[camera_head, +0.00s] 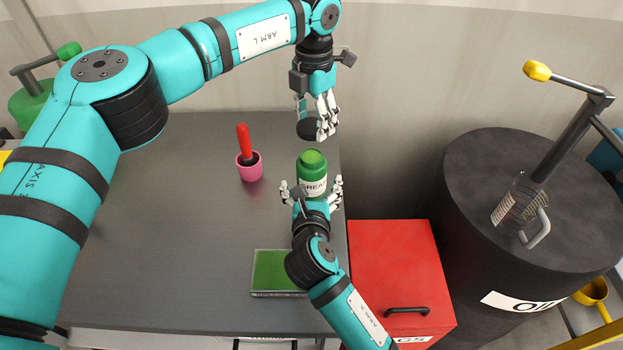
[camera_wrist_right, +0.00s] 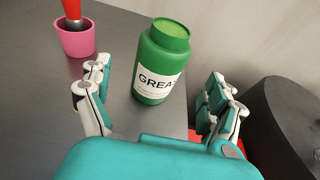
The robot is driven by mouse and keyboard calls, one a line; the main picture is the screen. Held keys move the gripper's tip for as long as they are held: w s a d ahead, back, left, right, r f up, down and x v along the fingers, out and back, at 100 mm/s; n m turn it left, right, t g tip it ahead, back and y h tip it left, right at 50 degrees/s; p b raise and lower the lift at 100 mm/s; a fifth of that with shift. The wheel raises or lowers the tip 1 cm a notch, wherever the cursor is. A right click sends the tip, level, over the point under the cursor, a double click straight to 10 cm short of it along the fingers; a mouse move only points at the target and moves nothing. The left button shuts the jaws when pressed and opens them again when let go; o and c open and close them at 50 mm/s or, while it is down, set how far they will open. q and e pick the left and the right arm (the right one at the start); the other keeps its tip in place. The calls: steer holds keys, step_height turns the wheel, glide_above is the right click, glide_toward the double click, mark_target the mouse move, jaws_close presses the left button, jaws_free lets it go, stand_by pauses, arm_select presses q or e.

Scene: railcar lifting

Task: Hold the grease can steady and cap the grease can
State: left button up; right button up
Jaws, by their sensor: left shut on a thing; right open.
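The grease can (camera_head: 312,178) is a green bottle with a white label, standing upright near the table's right edge. In the right wrist view the can (camera_wrist_right: 158,80) shows a paler green top with no dark lid on it. My right gripper (camera_head: 311,187) is open, with its fingers on either side of the can; in the wrist view gaps show between can and fingers. My left gripper (camera_head: 322,120) is above and beyond the can, shut on a dark round cap (camera_head: 307,129) held in the air. The fingers partly hide the cap's edge.
A pink cup (camera_head: 250,172) with a red-handled tool (camera_head: 243,138) stands left of the can. A green pad (camera_head: 271,270) lies near the front. A red box (camera_head: 390,265) and a dark drum (camera_head: 470,190) stand off the table's right side. The table's left is clear.

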mark_target(313, 155)
steer(key=shift+x, duration=3.8)
steer(key=shift+s, duration=0.1)
steer(key=c, duration=1.8)
arm_select(q)
steer(key=shift+f, duration=2.5)
